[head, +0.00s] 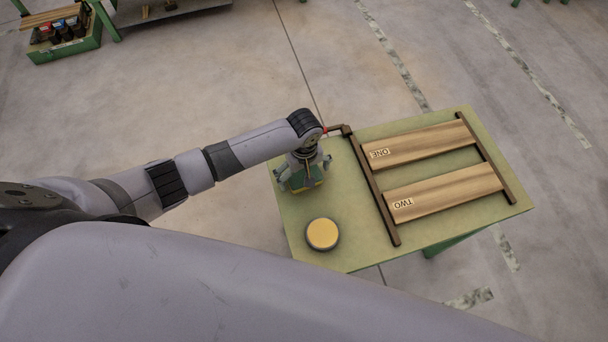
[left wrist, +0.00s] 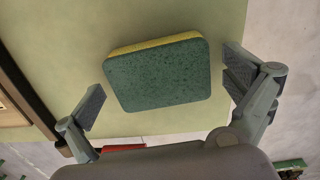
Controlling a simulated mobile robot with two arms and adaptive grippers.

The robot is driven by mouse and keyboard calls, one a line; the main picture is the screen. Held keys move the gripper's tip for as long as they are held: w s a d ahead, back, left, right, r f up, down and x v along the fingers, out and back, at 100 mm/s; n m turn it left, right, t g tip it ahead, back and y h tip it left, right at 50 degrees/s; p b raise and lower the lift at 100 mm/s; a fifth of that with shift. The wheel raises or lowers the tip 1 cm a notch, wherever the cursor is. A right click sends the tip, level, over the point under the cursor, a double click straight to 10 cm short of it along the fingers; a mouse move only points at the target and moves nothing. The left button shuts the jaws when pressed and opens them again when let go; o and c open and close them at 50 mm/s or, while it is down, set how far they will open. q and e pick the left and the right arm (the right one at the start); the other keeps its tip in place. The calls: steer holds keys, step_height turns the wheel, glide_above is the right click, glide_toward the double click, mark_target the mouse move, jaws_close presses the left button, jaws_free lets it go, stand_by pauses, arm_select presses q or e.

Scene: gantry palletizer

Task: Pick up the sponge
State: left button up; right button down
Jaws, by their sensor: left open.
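The sponge (left wrist: 158,77), green on the upper face with a yellow layer along its far edge, lies on the green table top. My left gripper (left wrist: 165,97) is open above it in the left wrist view, with one finger on each side and a gap between each finger and the sponge. In the head view my left gripper (head: 302,180) is over the table's left part and hides most of the sponge; a bit of it shows under the fingers. My right gripper is not in view.
A round yellow-topped container (head: 322,234) stands on the table (head: 350,260) near the gripper. A dark-railed wooden rack with boards marked ONE (head: 420,145) and TWO (head: 442,192) covers the table's right side. A green crate with bottles (head: 65,48) is at far left.

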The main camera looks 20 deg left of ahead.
mark_target(304, 175)
arm_select(q)
steer(key=shift+c, duration=0.5)
steer(key=c, duration=0.6)
steer(key=shift+c, duration=0.2)
step_height(304, 175, up, 20)
steer(key=shift+o, duration=0.5)
steer(key=c, duration=0.4)
